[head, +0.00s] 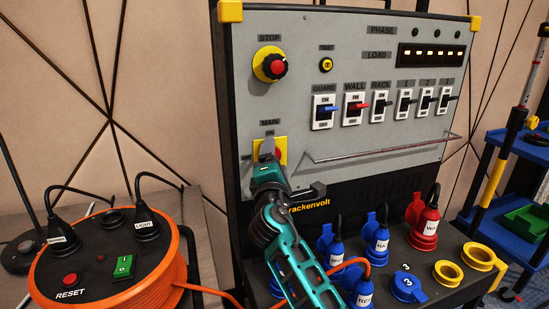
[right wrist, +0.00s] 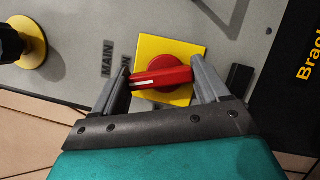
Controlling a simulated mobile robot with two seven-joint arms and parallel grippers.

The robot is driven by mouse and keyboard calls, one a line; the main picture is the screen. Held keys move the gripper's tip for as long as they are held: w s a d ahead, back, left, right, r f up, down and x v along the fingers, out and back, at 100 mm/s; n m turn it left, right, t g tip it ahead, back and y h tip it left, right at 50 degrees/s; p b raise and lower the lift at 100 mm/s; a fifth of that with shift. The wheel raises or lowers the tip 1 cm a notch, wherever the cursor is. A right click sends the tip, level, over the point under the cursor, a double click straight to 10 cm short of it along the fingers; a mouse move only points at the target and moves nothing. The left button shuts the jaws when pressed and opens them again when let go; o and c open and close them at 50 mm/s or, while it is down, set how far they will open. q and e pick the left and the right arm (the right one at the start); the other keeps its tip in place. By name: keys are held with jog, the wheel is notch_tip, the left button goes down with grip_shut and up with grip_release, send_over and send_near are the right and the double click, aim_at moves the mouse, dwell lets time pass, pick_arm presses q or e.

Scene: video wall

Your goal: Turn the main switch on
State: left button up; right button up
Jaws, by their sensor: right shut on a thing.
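The main switch is a red rotary handle (right wrist: 163,77) on a yellow square plate (right wrist: 188,54), below the MAIN label on the grey panel. In the head view the plate (head: 281,143) shows at the panel's lower left, mostly hidden by my gripper. My right gripper (head: 267,152) is at the switch; in the right wrist view its fingers (right wrist: 160,75) are shut on the handle, one at each end. The handle's white line points toward the MAIN label. My left gripper is not in view.
A STOP knob (head: 272,66) sits above. A row of breakers (head: 383,104) and lit LOAD lamps (head: 432,55) are at the right. A metal rail (head: 385,150) crosses the lower panel. Blue plugs (head: 376,240) stand below; an orange cable reel (head: 105,255) is at the left.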

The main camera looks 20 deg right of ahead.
pick_arm(q)
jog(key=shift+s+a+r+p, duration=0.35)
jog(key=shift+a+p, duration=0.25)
jog(key=shift+p, duration=0.45)
pick_arm(e)
jog(key=m+g, duration=0.1)
jog(key=m, duration=0.3)
jog(key=shift+d+g, duration=0.1)
jog(key=shift+g, duration=0.3)
jog(key=shift+m, duration=0.3)
jog(key=o, duration=1.1)
jog(key=shift+c, duration=0.2)
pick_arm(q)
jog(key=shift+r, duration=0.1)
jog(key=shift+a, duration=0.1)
